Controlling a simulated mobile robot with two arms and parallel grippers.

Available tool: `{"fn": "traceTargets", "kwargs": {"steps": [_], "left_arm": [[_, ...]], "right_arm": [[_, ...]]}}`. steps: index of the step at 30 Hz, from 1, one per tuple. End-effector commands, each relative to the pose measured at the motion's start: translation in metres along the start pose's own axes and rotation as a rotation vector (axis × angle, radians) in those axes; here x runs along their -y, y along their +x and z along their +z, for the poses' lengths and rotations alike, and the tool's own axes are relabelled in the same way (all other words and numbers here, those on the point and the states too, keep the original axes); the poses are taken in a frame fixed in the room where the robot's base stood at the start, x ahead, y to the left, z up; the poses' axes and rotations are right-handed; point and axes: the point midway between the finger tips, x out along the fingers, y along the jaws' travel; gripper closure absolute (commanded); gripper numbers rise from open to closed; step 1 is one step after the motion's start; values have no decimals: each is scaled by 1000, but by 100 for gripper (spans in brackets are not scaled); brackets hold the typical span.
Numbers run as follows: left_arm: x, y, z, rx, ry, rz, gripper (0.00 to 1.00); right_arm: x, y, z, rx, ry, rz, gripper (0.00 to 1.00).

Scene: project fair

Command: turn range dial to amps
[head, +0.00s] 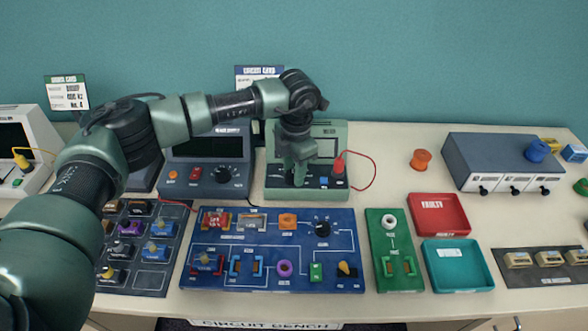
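The pale green meter (333,134) stands upright at the back middle of the bench. Its lower panel carries small coloured buttons and a red plug (338,166) with a red lead. My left gripper (297,181) points down at the left part of this panel, in front of the meter. It covers the spot there, so the range dial and its setting are hidden. I cannot tell whether the fingers are open or shut, or whether they touch a dial. My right gripper is not in view.
A dark power supply (210,150) with a black knob stands left of the meter. In front lies a blue circuit board (340,270) with several parts. A green test board (373,222), red tray (466,215) and teal tray (486,270) are to the right.

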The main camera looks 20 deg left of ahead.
Motion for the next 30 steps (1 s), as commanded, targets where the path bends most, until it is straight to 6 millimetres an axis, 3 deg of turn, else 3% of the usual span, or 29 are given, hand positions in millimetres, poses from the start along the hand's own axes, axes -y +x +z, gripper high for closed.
{"fn": "traceTargets", "kwargs": {"steps": [14, 30], "left_arm": [[0, 3, 0, 6, 101, 2, 100], [1, 4, -1, 33, 573, 2, 100]], "right_arm": [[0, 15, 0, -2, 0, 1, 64], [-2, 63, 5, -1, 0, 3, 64]]}}
